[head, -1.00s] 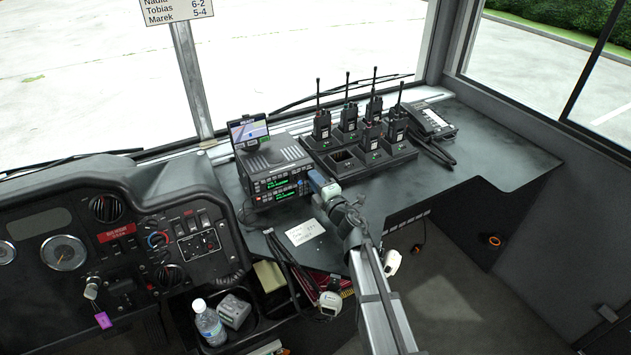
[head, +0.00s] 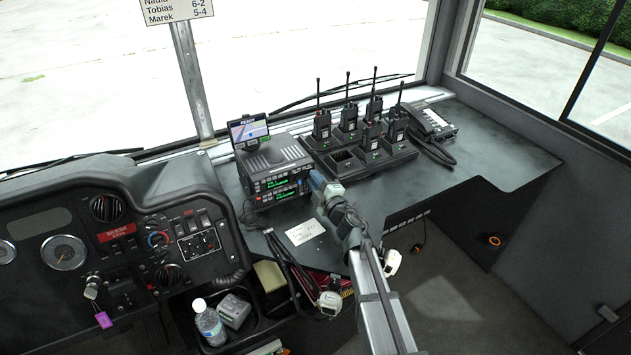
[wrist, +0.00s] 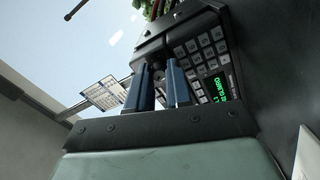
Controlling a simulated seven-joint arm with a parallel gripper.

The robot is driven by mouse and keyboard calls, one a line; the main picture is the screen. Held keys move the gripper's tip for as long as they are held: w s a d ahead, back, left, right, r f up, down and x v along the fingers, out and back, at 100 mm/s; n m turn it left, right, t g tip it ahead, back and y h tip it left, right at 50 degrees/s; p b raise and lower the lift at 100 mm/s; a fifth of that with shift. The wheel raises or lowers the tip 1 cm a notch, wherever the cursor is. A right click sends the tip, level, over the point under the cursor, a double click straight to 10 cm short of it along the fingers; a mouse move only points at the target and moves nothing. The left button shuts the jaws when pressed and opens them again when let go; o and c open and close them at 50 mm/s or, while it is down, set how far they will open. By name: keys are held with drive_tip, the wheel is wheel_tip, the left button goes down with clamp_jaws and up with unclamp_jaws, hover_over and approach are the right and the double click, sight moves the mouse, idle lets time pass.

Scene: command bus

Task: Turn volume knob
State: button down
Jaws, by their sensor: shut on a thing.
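Two stacked black radio units with green displays (head: 277,187) stand on the dash shelf. They also show in the wrist view, tilted, with a keypad and a lit green display (wrist: 212,88). My gripper (head: 311,181) is at the right end of the radio front. In the wrist view its two blue fingers (wrist: 159,66) reach to the front panel beside the keypad and are shut on a small dark knob (wrist: 158,76). The knob is mostly hidden between the fingers, and its marking cannot be read. In the head view my gripper hides it.
A small screen (head: 248,129) stands on top of the radios. Handheld radios in a charger (head: 365,165) and a desk phone (head: 430,122) stand to the right. A paper note (head: 305,230) lies in front. A bottle (head: 209,325) stands at lower left.

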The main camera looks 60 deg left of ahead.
drive_tip(key=c, duration=1.3)
unclamp_jaws()
drive_tip(key=d, duration=1.3)
drive_tip(key=shift+d+f, duration=0.15)
drive_tip(key=shift+d, duration=0.25)
